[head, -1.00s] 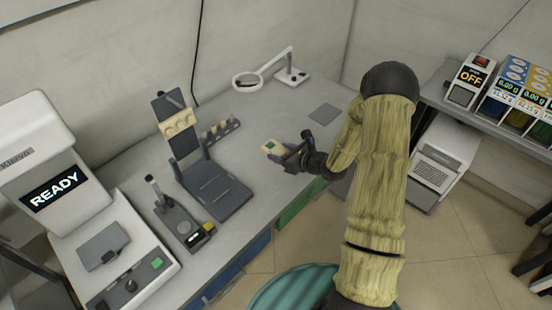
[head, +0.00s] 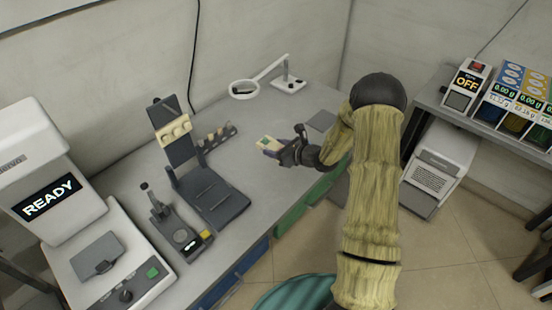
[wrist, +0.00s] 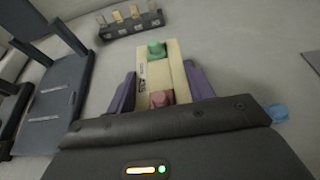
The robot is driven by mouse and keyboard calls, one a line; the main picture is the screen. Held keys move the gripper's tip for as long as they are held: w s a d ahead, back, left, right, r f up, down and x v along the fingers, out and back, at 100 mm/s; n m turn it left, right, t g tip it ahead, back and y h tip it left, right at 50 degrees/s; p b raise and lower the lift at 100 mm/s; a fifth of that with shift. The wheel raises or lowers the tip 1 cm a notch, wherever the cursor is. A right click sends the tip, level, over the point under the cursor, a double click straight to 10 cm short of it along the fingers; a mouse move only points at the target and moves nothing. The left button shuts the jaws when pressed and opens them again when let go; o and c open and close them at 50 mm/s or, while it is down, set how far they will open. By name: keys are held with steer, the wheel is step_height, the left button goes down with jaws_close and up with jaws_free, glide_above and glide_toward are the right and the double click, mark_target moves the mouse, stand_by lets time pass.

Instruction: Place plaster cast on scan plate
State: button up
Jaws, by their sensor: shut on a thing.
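My gripper (head: 285,152) is shut on a cream block (head: 269,146), which I take to be the plaster cast, and holds it over the grey bench. In the wrist view the block (wrist: 156,78) lies lengthwise between the two purple fingers of my gripper (wrist: 161,88). It carries a green piece at its far end and a red piece at its near end. A flat grey plate (head: 97,252) lies on the base of the white machine reading READY at the left; it may be the scan plate. It is well apart from my gripper.
Between my gripper and the white machine (head: 42,198) stand a dark upright stand (head: 215,203) and a small device (head: 183,238). A rack of small pieces (head: 217,138) and a ring magnifier (head: 243,90) are behind. A flat grey pad (head: 322,121) lies to the right.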

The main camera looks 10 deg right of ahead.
mark_target(276, 164)
steer(key=shift+f, duration=0.5)
steer(key=shift+f, duration=2.1)
steer(key=shift+f, duration=0.2)
steer(key=o, duration=1.1)
steer(key=shift+c, duration=0.2)
steer(key=shift+r, duration=0.2)
